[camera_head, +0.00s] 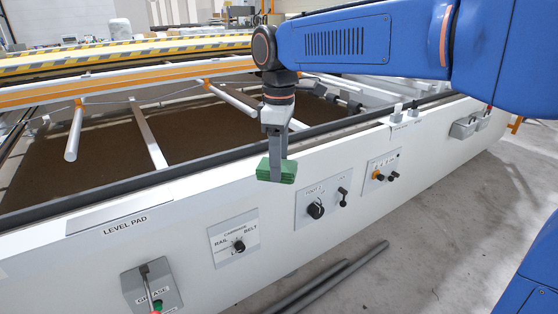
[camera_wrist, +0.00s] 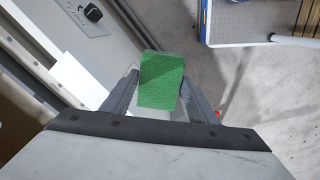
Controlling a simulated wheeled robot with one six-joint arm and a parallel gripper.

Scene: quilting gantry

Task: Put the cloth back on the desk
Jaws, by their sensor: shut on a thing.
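The green cloth (camera_head: 288,171), a thick folded-looking block, is held up in front of the white machine panel in the head view. My gripper (camera_head: 276,166) points down and is shut on it. In the wrist view the cloth (camera_wrist: 161,80) sits between the two grey fingers of my gripper (camera_wrist: 160,88), its textured green face visible. No desk shows clearly in the head view. In the wrist view a blue-edged, speckled grey surface (camera_wrist: 245,22) shows at the upper right; I cannot tell whether it is the desk.
The long white machine panel (camera_head: 150,240) carries knobs and a grease lever box (camera_head: 152,288). Rails and an orange beam (camera_head: 140,84) lie behind it. Grey pipes (camera_head: 335,280) lie on the floor. The concrete floor (camera_head: 440,230) at right is mostly clear.

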